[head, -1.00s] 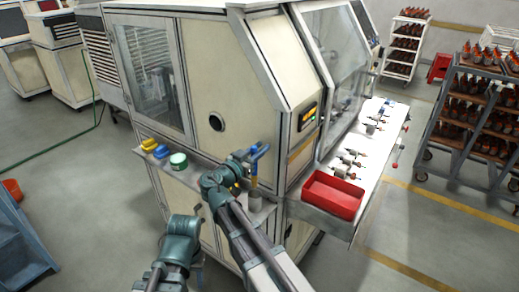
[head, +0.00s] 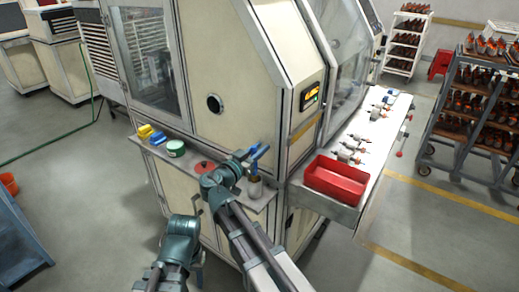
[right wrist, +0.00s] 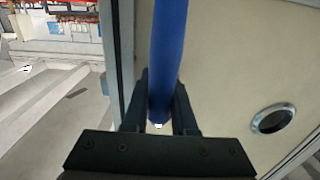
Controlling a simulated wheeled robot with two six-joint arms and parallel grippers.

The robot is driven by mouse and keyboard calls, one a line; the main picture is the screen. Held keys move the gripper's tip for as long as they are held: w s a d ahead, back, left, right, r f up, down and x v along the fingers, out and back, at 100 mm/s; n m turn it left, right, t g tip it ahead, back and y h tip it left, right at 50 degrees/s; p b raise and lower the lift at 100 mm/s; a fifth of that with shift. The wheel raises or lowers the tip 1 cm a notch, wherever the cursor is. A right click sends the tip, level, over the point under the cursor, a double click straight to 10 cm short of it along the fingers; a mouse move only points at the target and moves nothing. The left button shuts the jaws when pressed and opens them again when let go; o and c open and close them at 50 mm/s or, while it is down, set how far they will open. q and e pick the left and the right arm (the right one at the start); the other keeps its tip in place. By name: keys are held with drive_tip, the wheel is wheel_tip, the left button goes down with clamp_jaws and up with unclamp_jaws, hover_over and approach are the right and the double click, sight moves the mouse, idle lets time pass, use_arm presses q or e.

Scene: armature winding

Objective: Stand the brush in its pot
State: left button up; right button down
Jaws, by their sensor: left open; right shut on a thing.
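The blue brush (head: 260,151) is in my right gripper (head: 246,157), above the front shelf of the cream machine. In the right wrist view its blue handle (right wrist: 167,60) stands between the two dark fingers (right wrist: 161,108), which are shut on it. The small greyish pot (head: 254,188) stands on the shelf just below the gripper. The brush's lower end is at or over the pot's mouth; I cannot tell whether it is inside. My left gripper (head: 198,207) is open and empty, low in front of the shelf.
The shelf (head: 228,186) also carries a green tin (head: 176,148), yellow and blue items (head: 151,134) and a red round thing (head: 204,167). A red bin (head: 336,178) stands on the side ledge (head: 350,157) at right. The machine's wall (head: 240,110) rises close behind.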

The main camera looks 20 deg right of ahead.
use_arm(q)
drive_tip(key=shift+f, duration=0.25)
use_arm(e)
drive_tip(key=shift+f, duration=0.25)
drive_tip(key=c, duration=0.6)
unclamp_jaws()
drive_tip(key=shift+c, duration=0.2)
use_arm(q)
drive_tip(key=shift+a, duration=0.1)
use_arm(e)
drive_tip(key=shift+s, duration=0.15)
